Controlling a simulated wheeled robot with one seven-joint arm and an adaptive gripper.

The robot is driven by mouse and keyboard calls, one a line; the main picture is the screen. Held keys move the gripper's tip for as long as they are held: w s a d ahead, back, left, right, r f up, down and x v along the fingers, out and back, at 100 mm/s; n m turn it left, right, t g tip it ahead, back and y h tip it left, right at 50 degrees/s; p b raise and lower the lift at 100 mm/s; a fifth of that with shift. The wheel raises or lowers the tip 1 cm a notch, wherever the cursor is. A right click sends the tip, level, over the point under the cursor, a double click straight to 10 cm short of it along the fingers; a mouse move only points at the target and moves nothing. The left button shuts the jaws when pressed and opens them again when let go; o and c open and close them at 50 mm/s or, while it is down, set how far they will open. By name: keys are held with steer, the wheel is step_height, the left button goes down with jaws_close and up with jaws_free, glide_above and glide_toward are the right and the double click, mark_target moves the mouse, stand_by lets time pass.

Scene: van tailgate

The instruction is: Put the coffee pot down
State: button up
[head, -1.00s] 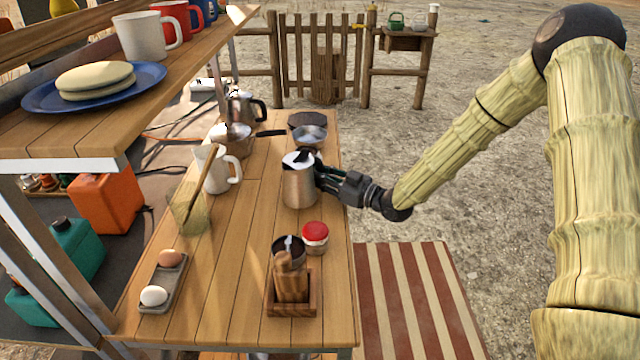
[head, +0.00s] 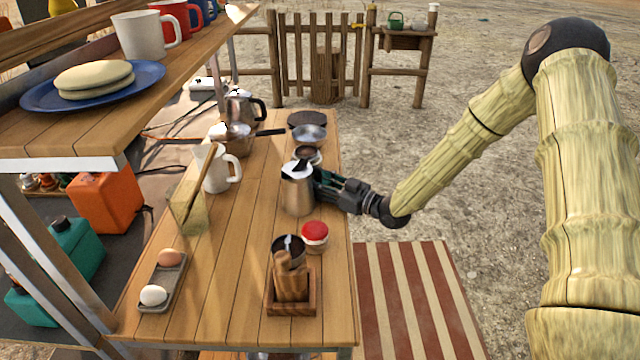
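The coffee pot (head: 297,193) is a steel pot with a dark piece on its lid. It is upright over the right side of the wooden table (head: 232,300). My gripper (head: 322,186) reaches in from the right and appears shut on the pot's handle side. The fingertips are partly hidden by the pot. The pot's base looks at or very near the tabletop; I cannot tell whether it touches.
A red-lidded jar (head: 314,236) and a wooden holder (head: 291,292) stand in front of the pot. Behind it are a small round container (head: 308,154) and a pan (head: 309,135). The table's right edge is close.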

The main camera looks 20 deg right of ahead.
steer(key=shift+r, duration=0.2)
steer(key=v, duration=1.2)
steer(key=shift+a+f, duration=0.1)
steer(key=shift+a, duration=0.05)
